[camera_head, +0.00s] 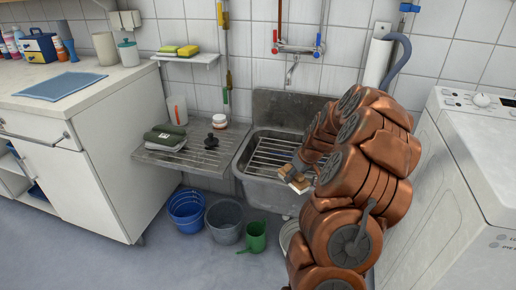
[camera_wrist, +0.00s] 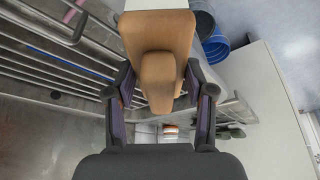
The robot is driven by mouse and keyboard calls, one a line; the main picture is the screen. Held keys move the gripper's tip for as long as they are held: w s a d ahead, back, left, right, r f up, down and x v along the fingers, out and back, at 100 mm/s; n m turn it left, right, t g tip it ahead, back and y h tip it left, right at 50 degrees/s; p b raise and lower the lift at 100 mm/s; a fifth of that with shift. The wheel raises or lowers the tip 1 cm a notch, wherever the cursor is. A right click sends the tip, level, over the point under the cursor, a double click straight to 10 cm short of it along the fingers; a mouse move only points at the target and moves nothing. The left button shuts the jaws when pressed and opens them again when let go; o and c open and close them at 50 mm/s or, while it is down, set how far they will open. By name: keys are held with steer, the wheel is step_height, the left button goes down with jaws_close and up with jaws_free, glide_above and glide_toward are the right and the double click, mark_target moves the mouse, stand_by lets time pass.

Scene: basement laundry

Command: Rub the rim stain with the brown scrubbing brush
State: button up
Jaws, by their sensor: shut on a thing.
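My gripper (camera_head: 297,168) is shut on the brown scrubbing brush (camera_head: 292,177), held over the front rim of the grey sink (camera_head: 258,177). In the wrist view, my gripper (camera_wrist: 159,82) has a finger on each side of the brush's wooden handle (camera_wrist: 158,68). The brush has a brown wooden body and a pale bristle side. I cannot tell whether the bristles touch the rim. No stain can be made out on the rim; the brush and my arm hide part of it.
A wire rack (camera_head: 277,153) lies across the sink. The drainboard (camera_head: 190,150) holds a dark plug, a jar and green cloths. Blue (camera_head: 186,208) and grey buckets (camera_head: 224,220) and a green jug (camera_head: 256,236) stand on the floor. A washing machine (camera_head: 450,190) stands right.

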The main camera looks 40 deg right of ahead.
steer(key=shift+w+d, duration=0.3)
steer(key=shift+w, duration=0.05)
steer(key=shift+w+a+r, duration=0.1)
steer(key=shift+w+r, duration=0.05)
steer(key=shift+r, duration=0.1)
step_height(320, 180, up, 2)
steer(key=shift+r, duration=0.1)
steer(key=shift+d+p+v, duration=0.2)
steer(key=shift+p+v, duration=0.15)
steer(key=shift+v, duration=0.75)
steer(key=shift+w+r, duration=0.15)
steer(key=shift+r, duration=1.65)
